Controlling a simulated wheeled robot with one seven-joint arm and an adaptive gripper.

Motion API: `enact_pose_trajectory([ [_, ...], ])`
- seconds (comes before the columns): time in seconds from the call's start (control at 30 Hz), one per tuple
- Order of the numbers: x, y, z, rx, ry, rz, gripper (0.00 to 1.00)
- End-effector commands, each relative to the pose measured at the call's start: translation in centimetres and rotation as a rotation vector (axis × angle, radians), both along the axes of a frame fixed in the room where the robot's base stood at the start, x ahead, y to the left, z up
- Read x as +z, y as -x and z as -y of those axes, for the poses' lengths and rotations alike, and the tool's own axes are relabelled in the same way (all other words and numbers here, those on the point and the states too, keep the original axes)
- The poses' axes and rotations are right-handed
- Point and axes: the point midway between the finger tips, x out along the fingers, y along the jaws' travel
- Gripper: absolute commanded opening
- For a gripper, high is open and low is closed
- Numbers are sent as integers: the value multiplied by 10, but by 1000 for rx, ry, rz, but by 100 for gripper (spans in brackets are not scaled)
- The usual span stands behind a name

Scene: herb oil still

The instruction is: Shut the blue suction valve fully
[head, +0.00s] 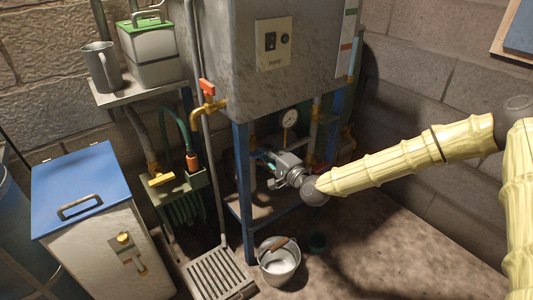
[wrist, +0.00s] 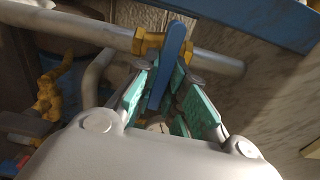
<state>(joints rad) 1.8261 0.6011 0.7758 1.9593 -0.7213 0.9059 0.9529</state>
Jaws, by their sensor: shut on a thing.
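The blue suction valve's lever (wrist: 174,50) shows in the wrist view, a long blue handle over a brass valve body (wrist: 148,42) on a grey pipe (wrist: 90,30). The lever appears to lie across the pipe's line. My gripper (wrist: 164,84) has its teal-padded fingers on both sides of the lever and is shut on it. The lower end of the lever runs down between the fingers. In the head view my gripper (head: 269,166) reaches in under the grey tank, between the blue legs. The blue lever cannot be made out there.
The grey tank (head: 285,95) hangs above my gripper, and a blue leg (head: 243,180) stands just left of it. A round gauge (head: 289,118) is close above. A metal bucket (head: 279,265) stands on the floor below. An orange-handled brass tap (head: 207,95) is at left.

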Motion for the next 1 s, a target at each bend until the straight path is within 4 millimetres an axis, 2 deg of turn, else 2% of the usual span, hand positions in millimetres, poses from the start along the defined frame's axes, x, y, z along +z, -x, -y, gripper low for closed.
enact_pose_trajectory([
  [0.43,-3,2,-1,2,-8,-13,0],
  [0.47,-3,2,-1,2,-8,-13,15],
  [0.57,-3,2,-1,2,-8,-12,33],
  [1.0,-1,6,3,1,-9,-9,34],
])
